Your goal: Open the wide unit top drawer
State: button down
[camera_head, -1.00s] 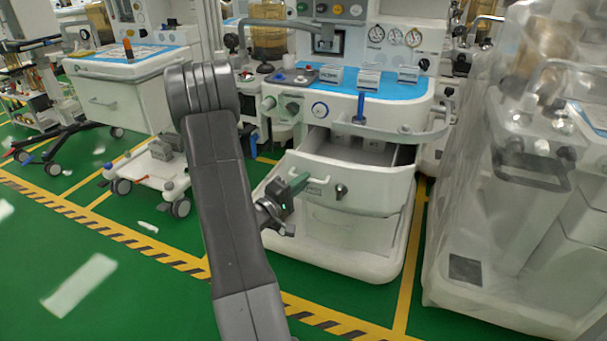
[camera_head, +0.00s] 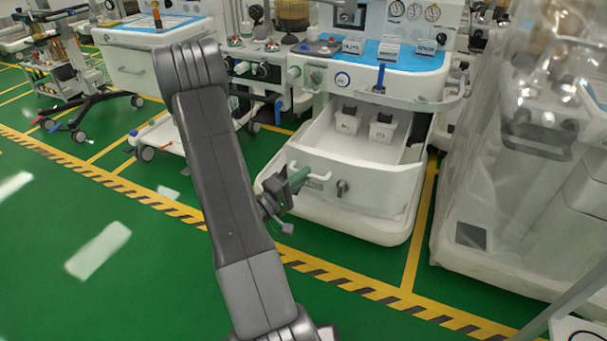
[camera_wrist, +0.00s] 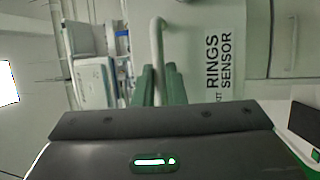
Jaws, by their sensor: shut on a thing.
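The wide unit's top drawer (camera_head: 385,186) is a white drawer on the central anaesthesia cart and stands pulled well out, its interior visible. My gripper (camera_head: 299,178) is at the left part of the drawer front. In the wrist view, its green fingers (camera_wrist: 159,86) are closed around the white bar handle (camera_wrist: 157,42). The same handle (camera_head: 318,176) shows partly in the head view beside the fingers. A label reading "RINGS SENSOR" (camera_wrist: 220,62) is on the white front right of the handle.
Two small white boxes with dark tops (camera_head: 347,121) (camera_head: 382,128) are in the drawer. A plastic-covered machine (camera_head: 535,160) stands close on the right. Another white cart (camera_head: 150,65) is at the back left. Green floor in front is clear.

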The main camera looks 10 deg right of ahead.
jog(key=c, duration=1.5)
grip_release()
jog(key=p+v, duration=0.1)
jog(key=v, duration=1.3)
jog(key=shift+p, duration=0.4)
jog(key=shift+d, duration=0.2)
jog(key=b+x, duration=0.1)
jog(key=x, duration=1.2)
jog(key=shift+w+d+b, duration=0.25)
jog(key=shift+b, duration=0.15)
jog(key=shift+r, duration=0.2)
